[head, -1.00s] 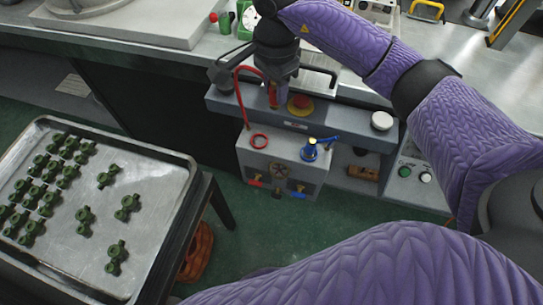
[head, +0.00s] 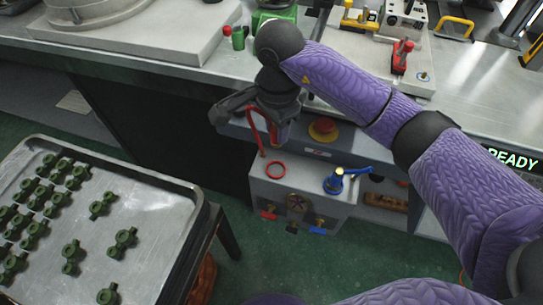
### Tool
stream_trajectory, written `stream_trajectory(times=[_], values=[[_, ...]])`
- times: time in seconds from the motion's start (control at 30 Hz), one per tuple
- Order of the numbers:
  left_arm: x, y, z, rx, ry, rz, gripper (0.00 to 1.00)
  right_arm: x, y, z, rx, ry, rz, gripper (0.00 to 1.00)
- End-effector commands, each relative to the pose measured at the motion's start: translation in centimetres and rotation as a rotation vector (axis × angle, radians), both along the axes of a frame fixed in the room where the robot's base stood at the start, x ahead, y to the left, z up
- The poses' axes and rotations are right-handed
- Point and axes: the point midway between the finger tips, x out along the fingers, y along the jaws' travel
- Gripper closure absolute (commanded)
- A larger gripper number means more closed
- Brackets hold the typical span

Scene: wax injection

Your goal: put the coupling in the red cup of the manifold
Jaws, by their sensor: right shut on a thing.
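My right gripper (head: 281,128) hangs above the manifold (head: 307,193), a grey box under the bench front. It is shut on the coupling, which is mostly hidden by the fingers. My left gripper is not in view.
A red emergency button (head: 323,127) sits on the ledge behind the manifold, close right of the gripper. A metal tray (head: 150,226) with several green parts stands at the left. The bench (head: 180,67) carries equipment. Green floor between is clear.

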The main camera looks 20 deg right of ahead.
Motion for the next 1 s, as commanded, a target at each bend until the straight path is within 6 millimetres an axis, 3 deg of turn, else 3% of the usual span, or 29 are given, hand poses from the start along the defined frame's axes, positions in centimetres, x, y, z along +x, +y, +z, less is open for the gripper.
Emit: stream_trajectory(times=[0.13,0.47,0.77,0.8,0.97,1.0], values=[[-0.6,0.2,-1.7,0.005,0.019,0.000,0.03,-0.1,0.0,-4.3,0.000,0.009,-0.002,1.00],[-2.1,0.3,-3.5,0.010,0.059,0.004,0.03,-0.1,0.0,-9.8,0.001,0.007,-0.002,1.00],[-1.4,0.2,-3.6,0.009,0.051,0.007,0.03,0.0,0.0,-10.0,0.000,0.001,-0.001,1.00],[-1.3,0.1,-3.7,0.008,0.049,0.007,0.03,0.0,0.0,-10.1,0.000,0.001,-0.001,0.65],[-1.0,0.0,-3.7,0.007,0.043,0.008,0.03,0.0,0.0,-10.0,0.000,0.001,-0.001,0.31],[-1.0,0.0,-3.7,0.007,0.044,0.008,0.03,0.0,0.0,-10.0,0.000,0.001,-0.001,0.31]])
